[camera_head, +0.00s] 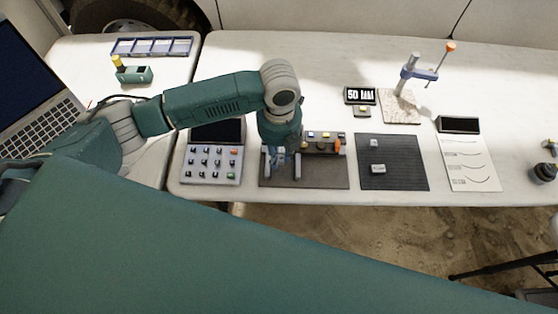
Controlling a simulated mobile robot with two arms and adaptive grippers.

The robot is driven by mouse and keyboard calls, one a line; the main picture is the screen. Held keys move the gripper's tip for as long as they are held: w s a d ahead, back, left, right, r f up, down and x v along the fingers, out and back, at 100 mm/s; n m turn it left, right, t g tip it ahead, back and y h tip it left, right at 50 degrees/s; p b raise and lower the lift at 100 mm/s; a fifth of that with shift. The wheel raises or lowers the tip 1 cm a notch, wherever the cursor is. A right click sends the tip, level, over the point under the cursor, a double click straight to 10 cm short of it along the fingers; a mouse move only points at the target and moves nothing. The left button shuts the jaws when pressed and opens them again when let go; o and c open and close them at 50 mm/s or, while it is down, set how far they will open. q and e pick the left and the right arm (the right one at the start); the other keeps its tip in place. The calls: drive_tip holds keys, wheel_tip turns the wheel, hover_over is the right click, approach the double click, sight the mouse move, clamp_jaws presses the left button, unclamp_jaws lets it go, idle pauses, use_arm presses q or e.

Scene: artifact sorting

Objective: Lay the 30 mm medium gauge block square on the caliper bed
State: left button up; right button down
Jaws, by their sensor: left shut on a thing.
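My left gripper (283,166) points down over the left part of a dark grey plate (320,184). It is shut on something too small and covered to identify. A caliper-like device with a dark body and small coloured buttons (323,144) stands at the back of this plate, and an upright grey jaw-like piece (297,165) is beside the gripper; I cannot tell which part is the bed. A light metal block (378,169) and a smaller one (374,143) lie on a black mat (405,177) to the right. Neither shows a readable size. My right gripper is out of view.
A grey tray (211,180) with several small pieces lies left of the plate. Behind are a "50 MM" display (360,95) and a stand on a speckled base (401,112). A marked white sheet (470,172) lies right. The table's back middle is clear.

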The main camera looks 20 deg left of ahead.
sight(279, 158)
use_arm(q)
wheel_tip(279, 158, down, 4)
drive_tip(key=shift+f, duration=0.2)
drive_tip(key=o, duration=0.7)
drive_tip(key=shift+f, duration=0.15)
drive_tip(key=shift+o, duration=0.2)
drive_tip(key=shift+r, duration=0.3)
wheel_tip(279, 158, up, 12)
drive_tip(key=shift+f+b, duration=0.1)
drive_tip(key=shift+b, duration=0.5)
